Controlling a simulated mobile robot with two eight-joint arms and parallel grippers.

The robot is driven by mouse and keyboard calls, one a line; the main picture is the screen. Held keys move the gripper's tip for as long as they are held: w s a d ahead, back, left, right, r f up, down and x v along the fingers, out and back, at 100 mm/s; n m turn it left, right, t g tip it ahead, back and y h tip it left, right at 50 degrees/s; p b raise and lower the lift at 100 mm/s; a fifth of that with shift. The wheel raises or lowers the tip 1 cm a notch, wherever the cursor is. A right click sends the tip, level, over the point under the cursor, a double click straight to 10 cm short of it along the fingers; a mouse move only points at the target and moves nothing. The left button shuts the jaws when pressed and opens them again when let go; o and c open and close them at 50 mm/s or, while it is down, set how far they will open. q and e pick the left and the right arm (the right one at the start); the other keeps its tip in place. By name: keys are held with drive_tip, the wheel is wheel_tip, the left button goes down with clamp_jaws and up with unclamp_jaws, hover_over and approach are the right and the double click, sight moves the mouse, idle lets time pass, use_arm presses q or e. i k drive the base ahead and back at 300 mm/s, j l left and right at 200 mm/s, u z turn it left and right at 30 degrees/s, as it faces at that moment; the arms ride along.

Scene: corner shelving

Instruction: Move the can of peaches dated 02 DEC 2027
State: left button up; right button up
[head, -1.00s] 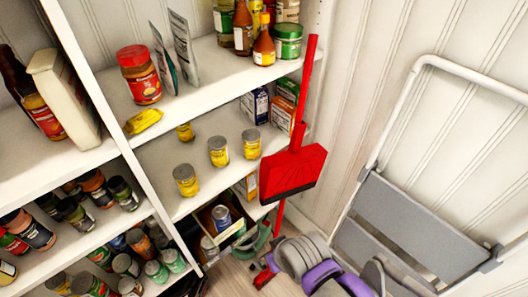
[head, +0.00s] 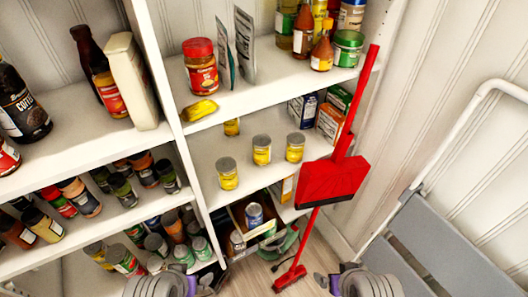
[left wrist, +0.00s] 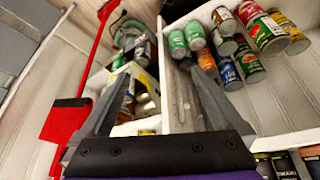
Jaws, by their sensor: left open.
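My right gripper's fingers are not in view.
A red dustpan (head: 333,181) on a long handle stands at the shelf's right end. A box of cans (head: 238,219) sits below. A grey step ladder (head: 440,235) leans at right.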

sight(262, 143)
drive_tip(key=i+l+z, duration=0.1)
drive_tip(key=l+z, duration=0.25)
drive_tip(key=i+l+z, duration=0.15)
drive_tip(key=l+z, duration=0.15)
